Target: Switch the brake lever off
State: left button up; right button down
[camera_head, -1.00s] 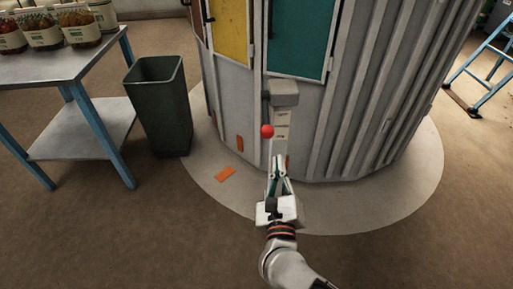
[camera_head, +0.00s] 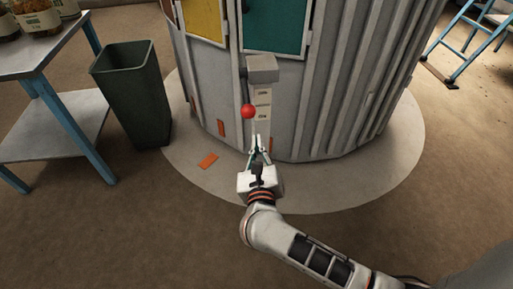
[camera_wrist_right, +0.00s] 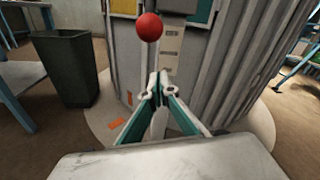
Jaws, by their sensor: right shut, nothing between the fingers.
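The brake lever has a red ball knob (camera_head: 248,111) on a thin dark arm that hangs from a grey box (camera_head: 262,68) on the front of the ribbed metal cabinet. A pale label plate (camera_head: 263,103) with several lines of markings runs down beside it. The red knob also shows in the right wrist view (camera_wrist_right: 149,27), above the fingertips. My right gripper (camera_head: 257,146) is shut and empty, just below the knob and apart from it. Its fingertips meet in the right wrist view (camera_wrist_right: 158,86). My left gripper is not in view.
The grey ribbed cabinet (camera_head: 340,100) stands on a pale round base (camera_head: 345,185). A dark green bin (camera_head: 135,95) and a blue-legged metal table (camera_head: 45,55) stand to the left. A blue ladder (camera_head: 475,40) is at the far right. Open brown floor lies in front.

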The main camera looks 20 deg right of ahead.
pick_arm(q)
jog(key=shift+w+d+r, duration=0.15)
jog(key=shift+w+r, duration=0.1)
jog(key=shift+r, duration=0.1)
pick_arm(e)
jog(key=w+r, duration=0.2)
jog(key=w, duration=0.1)
jog(key=w+r, duration=0.1)
jog(key=shift+w+d+r, duration=0.15)
jog(key=shift+w+d, duration=0.1)
jog(key=shift+d, duration=0.05)
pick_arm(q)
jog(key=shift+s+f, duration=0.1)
